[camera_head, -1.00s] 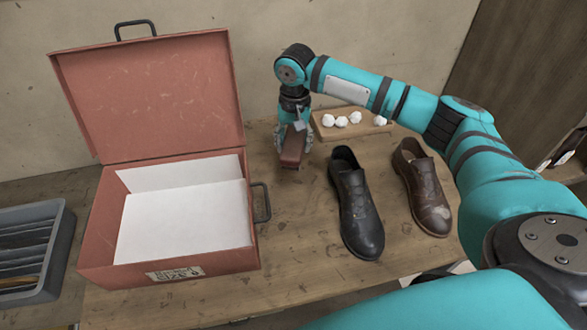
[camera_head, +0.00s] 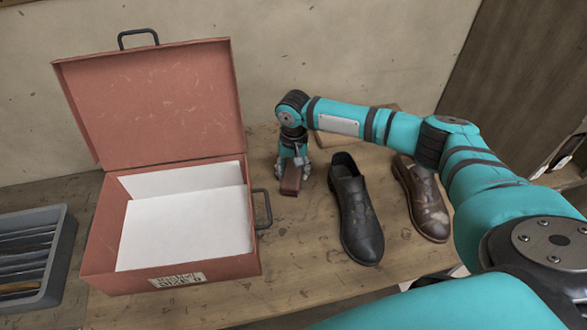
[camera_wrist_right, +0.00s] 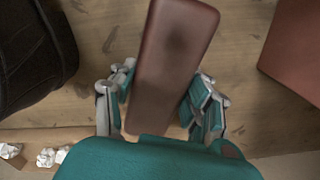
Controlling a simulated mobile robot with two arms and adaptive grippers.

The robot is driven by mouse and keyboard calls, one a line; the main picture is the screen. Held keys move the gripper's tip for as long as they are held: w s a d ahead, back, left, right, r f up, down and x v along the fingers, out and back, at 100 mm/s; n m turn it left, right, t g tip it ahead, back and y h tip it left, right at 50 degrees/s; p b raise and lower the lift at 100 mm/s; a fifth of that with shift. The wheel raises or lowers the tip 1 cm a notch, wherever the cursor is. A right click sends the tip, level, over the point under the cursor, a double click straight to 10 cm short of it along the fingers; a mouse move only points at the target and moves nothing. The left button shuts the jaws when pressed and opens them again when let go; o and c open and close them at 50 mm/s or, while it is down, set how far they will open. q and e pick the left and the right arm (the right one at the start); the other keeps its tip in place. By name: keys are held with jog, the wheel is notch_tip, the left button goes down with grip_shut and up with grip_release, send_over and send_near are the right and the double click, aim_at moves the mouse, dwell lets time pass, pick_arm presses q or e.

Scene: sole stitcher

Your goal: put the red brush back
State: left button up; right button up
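The red brush (camera_head: 291,181) is a dark red block at the back of the workbench, between the red box and the black shoe. My right gripper (camera_head: 293,162) points down over it, with its fingers on both sides of the brush. In the right wrist view the brush (camera_wrist_right: 172,65) runs lengthwise between the fingers of the right gripper (camera_wrist_right: 160,100), which appear to touch its sides. The brush is at or just above the bench top; I cannot tell if it touches. Its underside is hidden. My left gripper is out of view.
An open red box (camera_head: 103,230) with white paper stands left of the brush. A black shoe (camera_head: 357,215) and a brown shoe (camera_head: 428,205) stand to the right. A grey slotted tray (camera_head: 62,250) is far left. White balls (camera_wrist_right: 45,157) lie behind. Bench in front of the brush is clear.

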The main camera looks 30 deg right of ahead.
jog(key=o, duration=0.5)
jog(key=shift+c, duration=0.2)
notch_tip(320, 180, up, 12)
jog(key=b, duration=0.1)
jog(key=shift+r+b, duration=0.15)
jog(key=shift+b, duration=0.25)
